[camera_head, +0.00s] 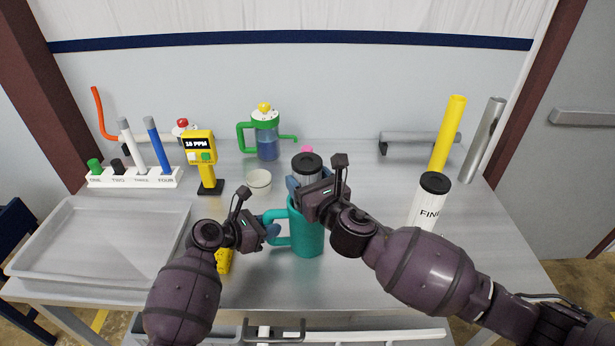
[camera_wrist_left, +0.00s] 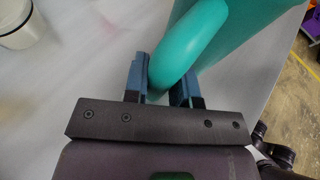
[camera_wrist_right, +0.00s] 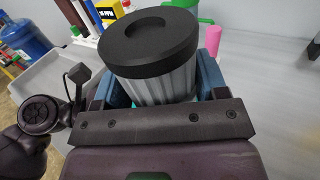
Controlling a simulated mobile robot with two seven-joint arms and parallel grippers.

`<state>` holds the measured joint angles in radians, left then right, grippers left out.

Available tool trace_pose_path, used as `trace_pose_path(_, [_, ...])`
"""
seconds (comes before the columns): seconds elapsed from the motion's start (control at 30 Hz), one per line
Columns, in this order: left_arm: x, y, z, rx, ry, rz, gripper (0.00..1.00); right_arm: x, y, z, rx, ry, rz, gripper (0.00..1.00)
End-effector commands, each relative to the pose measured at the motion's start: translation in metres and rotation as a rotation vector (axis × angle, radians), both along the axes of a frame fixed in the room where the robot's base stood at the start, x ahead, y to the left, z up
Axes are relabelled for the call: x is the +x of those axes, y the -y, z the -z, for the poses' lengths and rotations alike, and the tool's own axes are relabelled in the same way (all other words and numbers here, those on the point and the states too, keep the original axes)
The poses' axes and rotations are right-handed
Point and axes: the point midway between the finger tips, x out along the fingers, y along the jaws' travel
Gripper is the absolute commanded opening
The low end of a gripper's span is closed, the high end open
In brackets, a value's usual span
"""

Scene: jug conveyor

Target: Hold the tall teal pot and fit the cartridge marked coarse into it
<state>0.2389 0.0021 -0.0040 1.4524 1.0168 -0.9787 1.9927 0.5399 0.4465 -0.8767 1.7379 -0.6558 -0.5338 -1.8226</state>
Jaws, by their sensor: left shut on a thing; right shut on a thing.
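The tall teal pot (camera_head: 308,240) stands on the metal table, its handle to the left. My left gripper (camera_head: 268,231) is shut on that handle (camera_wrist_left: 178,68), with a finger on each side in the left wrist view. My right gripper (camera_head: 306,187) is shut on a pale ribbed cartridge with a black cap (camera_head: 307,163), which fills the jaws in the right wrist view (camera_wrist_right: 160,85). The cartridge is above the pot's mouth. My right gripper hides its lower end and the pot's rim, so I cannot tell whether it has entered. No marking shows on it.
A cartridge marked FINE (camera_head: 429,205) stands to the right, before yellow (camera_head: 449,130) and grey tubes. A yellow meter (camera_head: 203,150), white cup (camera_head: 259,181) and green-handled jug (camera_head: 266,140) stand behind. A tray (camera_head: 60,262) lies left. The table's right front is clear.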

Motion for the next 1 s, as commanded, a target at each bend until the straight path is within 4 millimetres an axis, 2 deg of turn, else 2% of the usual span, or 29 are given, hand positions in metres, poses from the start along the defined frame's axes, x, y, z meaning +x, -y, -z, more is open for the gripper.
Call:
trace_pose_path(0.03, [-0.001,0.002,0.001,0.001,-0.003,0.005,0.0,-0.001,-0.002,0.001,0.005,-0.002,-0.005,0.68])
trace_pose_path(0.2, [-0.001,0.002,0.002,0.001,-0.002,0.004,0.0,-0.001,-0.001,0.0,0.003,-0.001,-0.004,0.94])
trace_pose_path(0.23, [-0.001,0.002,0.001,0.001,-0.002,0.004,0.0,-0.001,-0.001,0.0,0.003,-0.001,-0.003,0.96])
trace_pose_path(0.5, [-0.001,0.0,0.001,0.001,-0.003,0.001,0.0,-0.001,0.0,0.001,0.0,-0.001,-0.001,0.96])
trace_pose_path(0.67, [-0.001,0.0,0.001,0.002,-0.002,0.001,0.0,-0.01,0.006,0.001,0.0,-0.001,0.0,0.96])
trace_pose_path(1.0, [0.0,-0.001,0.001,0.003,-0.001,-0.001,0.0,-0.065,0.036,0.001,0.0,-0.002,-0.001,0.96])
